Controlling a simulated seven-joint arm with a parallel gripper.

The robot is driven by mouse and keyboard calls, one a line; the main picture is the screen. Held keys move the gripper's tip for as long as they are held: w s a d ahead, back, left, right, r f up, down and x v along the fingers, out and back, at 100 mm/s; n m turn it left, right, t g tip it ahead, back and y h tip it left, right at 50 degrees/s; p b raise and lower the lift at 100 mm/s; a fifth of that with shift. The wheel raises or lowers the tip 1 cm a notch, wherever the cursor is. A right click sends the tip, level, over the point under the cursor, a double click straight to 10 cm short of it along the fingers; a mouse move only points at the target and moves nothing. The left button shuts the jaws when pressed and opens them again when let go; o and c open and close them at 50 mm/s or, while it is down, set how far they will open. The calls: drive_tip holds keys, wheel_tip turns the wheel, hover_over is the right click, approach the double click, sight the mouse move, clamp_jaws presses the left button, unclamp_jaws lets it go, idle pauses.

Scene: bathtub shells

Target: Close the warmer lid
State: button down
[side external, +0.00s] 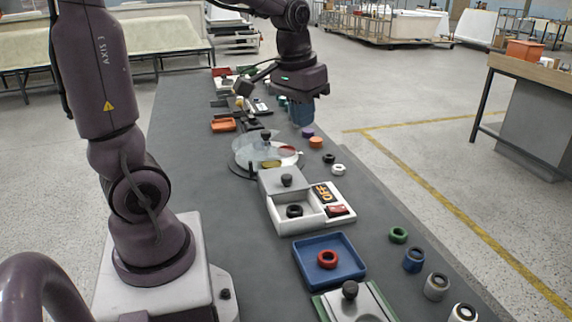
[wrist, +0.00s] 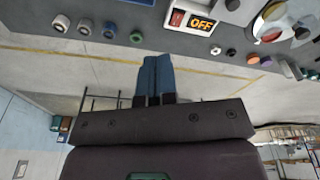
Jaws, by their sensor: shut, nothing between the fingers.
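A pale box with an orange OFF sign and a red switch, which looks like the warmer (side external: 297,226), sits mid-table. Its grey lid (side external: 273,181) with a black knob lies at the box's far end, leaving the compartment uncovered. A dark ring (side external: 294,211) lies inside.
A round dish with a clear knobbed cover (side external: 265,150) stands beyond the warmer. A blue tray (side external: 331,262) with a red ring is nearer the camera. Several small rings and cylinders (side external: 413,259) line the table's right edge. An orange tray (side external: 223,125) lies farther back.

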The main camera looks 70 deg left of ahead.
drive_tip(key=w+a+f+n+g+h, duration=0.1)
drive_tip(key=w+a+f+n, duration=0.15)
drive_tip(key=a, duration=0.45)
drive_tip(key=w+a+f+n+g+h, duration=0.1)
drive_tip(key=w+a+f+n, duration=0.2)
drive_tip(key=a, duration=0.5)
drive_tip(key=n+g+h, duration=0.1)
drive_tip(key=n+h, duration=0.2)
drive_tip(key=n, duration=0.2)
hover_over(286, 170)
wheel_tip(286, 170, down, 18)
drive_tip(key=shift+r, duration=0.15)
drive_tip(key=shift+s+d, duration=0.25)
drive_tip(key=shift+d, duration=0.65)
drive_tip(key=shift+s+d, duration=0.15)
drive_tip(key=shift+d, duration=0.45)
drive_tip(key=shift+s+d, duration=0.15)
drive_tip(key=shift+d, duration=0.4)
